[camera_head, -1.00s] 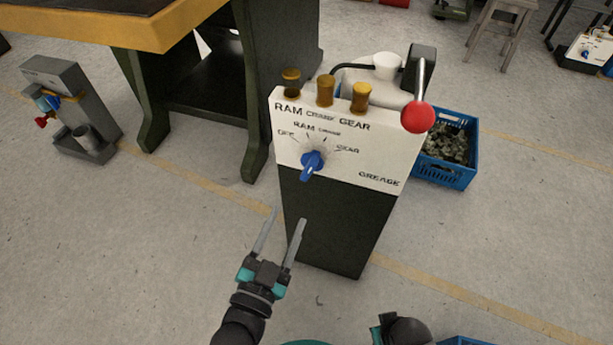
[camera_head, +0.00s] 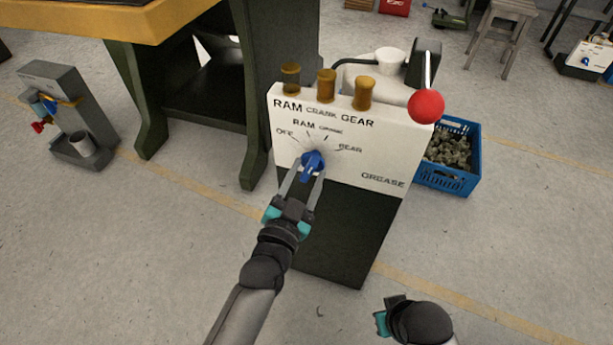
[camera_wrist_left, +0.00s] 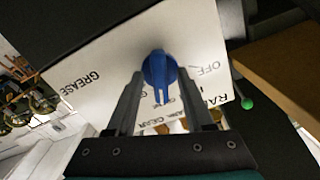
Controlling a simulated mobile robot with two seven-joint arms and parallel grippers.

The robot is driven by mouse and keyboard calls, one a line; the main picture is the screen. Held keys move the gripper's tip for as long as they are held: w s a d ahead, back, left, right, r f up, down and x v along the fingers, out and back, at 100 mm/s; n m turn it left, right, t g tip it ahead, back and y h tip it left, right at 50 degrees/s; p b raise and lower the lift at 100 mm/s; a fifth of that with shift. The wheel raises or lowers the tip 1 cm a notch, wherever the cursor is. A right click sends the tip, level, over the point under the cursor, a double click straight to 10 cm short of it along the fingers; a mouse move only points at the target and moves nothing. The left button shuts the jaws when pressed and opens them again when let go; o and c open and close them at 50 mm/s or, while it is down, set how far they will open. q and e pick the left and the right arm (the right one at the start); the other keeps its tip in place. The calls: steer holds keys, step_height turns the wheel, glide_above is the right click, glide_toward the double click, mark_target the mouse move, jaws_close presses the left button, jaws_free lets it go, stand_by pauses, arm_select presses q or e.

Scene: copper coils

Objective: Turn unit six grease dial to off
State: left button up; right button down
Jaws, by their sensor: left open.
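The grease panel (camera_head: 390,160) is a white plate on a dark pedestal, lettered RAM, CRANK, GEAR and GREASE. Its blue dial (camera_head: 313,160) has OFF at its upper left, RAM and CRANK above and GEAR at its right. The dial's narrow handle hangs downward. My left gripper (camera_head: 304,186) is open, with one finger on each side of the dial. In the left wrist view the dial (camera_wrist_left: 159,75) sits between the fingertips (camera_wrist_left: 159,82), with gaps beside it. My right gripper (camera_head: 384,318) is at the bottom edge, partly cut off; its fingers are not clear.
A red ball-topped lever (camera_head: 426,106) stands at the panel's right corner. Brass-coloured caps (camera_head: 326,84) line its top. A blue crate (camera_head: 449,180) of metal parts is behind right. A grey stand (camera_head: 72,110) is at left. The floor in front is clear.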

arm_select(q)
steer(key=shift+c, duration=0.4)
jaws_close()
